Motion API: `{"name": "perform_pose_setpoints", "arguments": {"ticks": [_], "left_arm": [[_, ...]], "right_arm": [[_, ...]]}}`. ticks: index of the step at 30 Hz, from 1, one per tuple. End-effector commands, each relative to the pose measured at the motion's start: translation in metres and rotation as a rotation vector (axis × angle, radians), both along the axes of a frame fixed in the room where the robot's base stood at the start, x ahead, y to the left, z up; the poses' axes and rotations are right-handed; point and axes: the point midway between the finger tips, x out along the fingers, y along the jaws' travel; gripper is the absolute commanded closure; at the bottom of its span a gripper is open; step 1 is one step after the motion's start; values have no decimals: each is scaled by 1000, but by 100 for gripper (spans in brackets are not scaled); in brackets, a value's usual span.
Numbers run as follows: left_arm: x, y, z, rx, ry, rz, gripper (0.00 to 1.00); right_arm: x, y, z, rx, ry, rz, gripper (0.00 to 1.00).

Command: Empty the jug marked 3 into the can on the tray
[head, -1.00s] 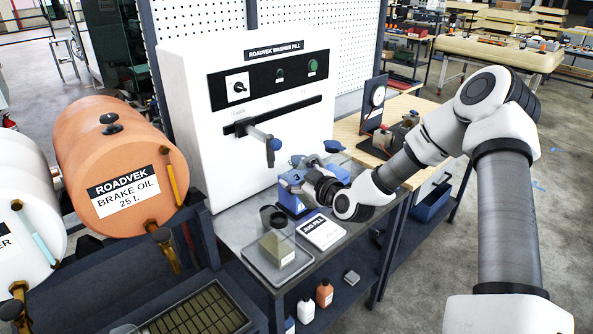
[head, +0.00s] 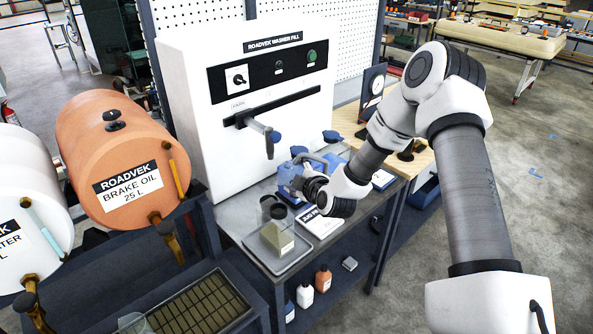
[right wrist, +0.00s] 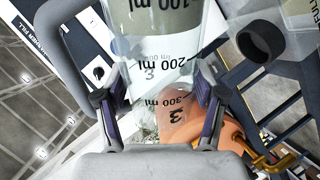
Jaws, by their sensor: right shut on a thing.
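The clear jug marked 3 (right wrist: 165,75) fills the middle of the right wrist view, with ml marks and a grey handle at its left. My right gripper (right wrist: 160,105) is shut on it, one finger at each side. In the head view my right gripper (head: 306,188) is just behind and right of the can; the jug is mostly hidden there. I cannot tell the jug's liquid level. My left gripper is not in view.
The white washer-fill cabinet (head: 215,135) stands behind, its spout (head: 265,132) sticking out. A blue stand (head: 287,178) and a white sign card (head: 320,226) are close to the gripper. The brake oil drum (head: 125,155) is at left. Small bottles (head: 305,294) stand on the shelf below.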

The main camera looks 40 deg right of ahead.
Motion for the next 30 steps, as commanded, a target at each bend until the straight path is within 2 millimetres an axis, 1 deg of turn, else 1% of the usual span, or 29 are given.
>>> {"name": "perform_pose_setpoints", "arguments": {"ticks": [11, 21, 30], "left_arm": [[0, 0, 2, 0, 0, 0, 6], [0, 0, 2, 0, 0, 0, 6], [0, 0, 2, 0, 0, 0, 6]], "right_arm": [[2, 5, -15, -211, 91, 2, 70], [7, 16, -23, -496, 214, 3, 70], [10, 23, -18, -662, 287, 1, 70]]}}
